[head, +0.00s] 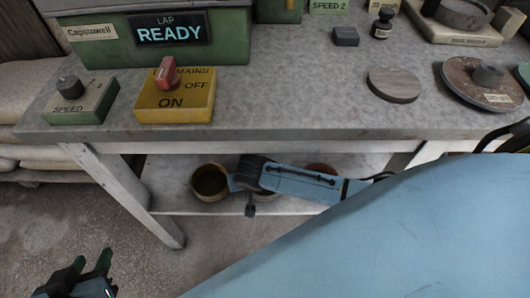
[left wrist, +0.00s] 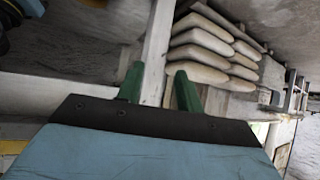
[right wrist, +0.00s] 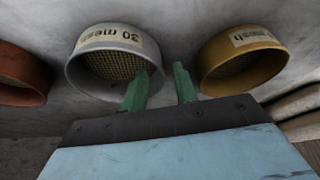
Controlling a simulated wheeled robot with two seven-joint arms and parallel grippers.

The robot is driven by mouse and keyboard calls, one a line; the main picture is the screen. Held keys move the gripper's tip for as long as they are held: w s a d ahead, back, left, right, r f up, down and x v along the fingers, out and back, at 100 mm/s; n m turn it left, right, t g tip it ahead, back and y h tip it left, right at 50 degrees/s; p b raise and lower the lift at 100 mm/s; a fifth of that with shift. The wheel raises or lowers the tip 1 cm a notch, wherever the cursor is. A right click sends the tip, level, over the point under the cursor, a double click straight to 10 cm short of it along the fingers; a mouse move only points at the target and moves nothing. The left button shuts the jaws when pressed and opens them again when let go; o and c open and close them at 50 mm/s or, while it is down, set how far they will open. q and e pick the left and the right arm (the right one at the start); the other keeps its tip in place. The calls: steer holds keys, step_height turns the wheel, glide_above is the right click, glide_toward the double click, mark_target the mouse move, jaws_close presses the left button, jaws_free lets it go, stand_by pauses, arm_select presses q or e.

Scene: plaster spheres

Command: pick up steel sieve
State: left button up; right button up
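The steel sieve (right wrist: 88,72) is a grey metal ring with a mesh bottom and a "30 mesh" label, in the right wrist view. In the head view it is mostly or wholly hidden by my right arm over the lower shelf. My right gripper (right wrist: 163,78) is open and empty; its left finger overlaps the sieve's right edge in the picture, and I cannot tell whether they touch. My left gripper (head: 92,264) is open and empty, low at the left beside the bench; its fingers also show in the left wrist view (left wrist: 158,82).
A brass sieve (right wrist: 213,68) stands right of the steel one, a reddish sieve (right wrist: 22,92) left of it. The lower shelf (head: 165,200) lies under the bench top (head: 290,110), with a white leg (head: 140,205) at the left. Stacked sacks (left wrist: 210,45) lie beyond.

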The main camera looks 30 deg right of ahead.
arm_select(q)
steer(key=shift+w+d+r+t+h, duration=0.15)
steer(key=shift+w+d+r+t, duration=0.1)
steer(key=shift+w+r+t, duration=0.3)
steer(key=shift+w+d+r+t+h, duration=0.15)
steer(key=shift+w+d+r+t, duration=0.15)
steer(key=shift+r, duration=0.35)
arm_select(e)
steer(key=shift+w+f, duration=0.2)
steer(key=shift+f, duration=0.4)
jaws_close()
